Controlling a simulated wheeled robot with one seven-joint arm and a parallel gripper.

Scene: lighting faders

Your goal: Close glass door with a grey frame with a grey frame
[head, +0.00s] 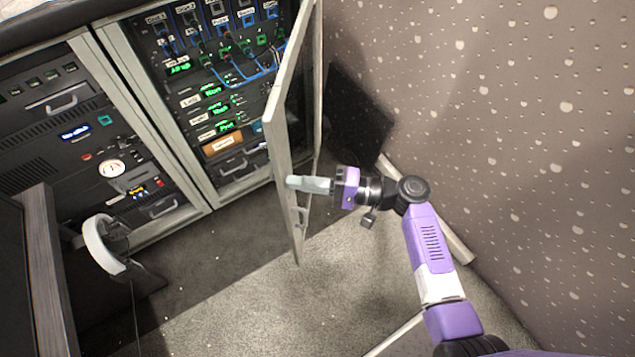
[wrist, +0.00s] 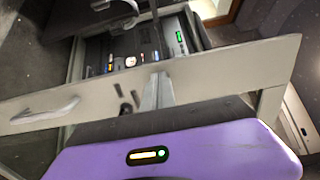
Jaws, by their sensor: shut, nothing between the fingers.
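The glass door (head: 279,135) with a grey frame stands open in the head view, swung out from the right side of the rack and seen nearly edge-on. A small handle (head: 301,217) sits low on its frame. My gripper (head: 291,183) is shut and empty at the door frame's outer face, on its right side; I cannot tell whether it touches. In the wrist view the frame (wrist: 220,68) crosses the picture, with a handle (wrist: 45,112) at left. The shut fingers (wrist: 157,85) point at the frame. The glass itself is hard to make out.
The open rack (head: 215,100) holds lit modules and blue cables. A second rack (head: 75,120) stands to its left. White headphones (head: 105,245) hang at lower left near a wooden panel edge (head: 47,270). A speckled wall (head: 480,100) bounds the right. Grey carpet (head: 240,300) is clear below the door.

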